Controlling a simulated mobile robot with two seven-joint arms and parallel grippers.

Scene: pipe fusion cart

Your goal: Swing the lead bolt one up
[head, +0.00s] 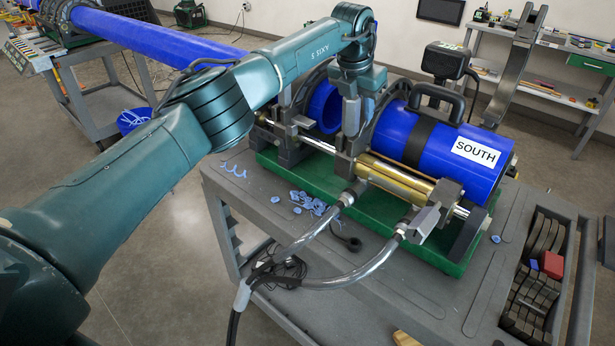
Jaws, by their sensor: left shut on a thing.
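My left arm comes in from the left and ends over the pipe fusion machine (330,165). My left gripper (352,98) points down between the clamp rings and is shut on a grey upright part, which looks like lead bolt one (351,118). Its fingertips are small and partly hidden by the wrist. The bolt appears roughly upright beside the clamp ring, above the brass cylinder (395,176). The blue pipe marked SOUTH (468,158) lies in the right clamps. The blue pipe end (325,105) is in the left clamp, partly behind my arm. My right gripper is out of view.
The machine sits in a green tray (405,240) on a grey cart (275,225). Blue shavings (308,203) and hoses (345,275) lie in front. A tall dark lever (515,65) stands behind right. A slotted compartment (540,270) is at right. A long blue pipe (160,38) lies at back left.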

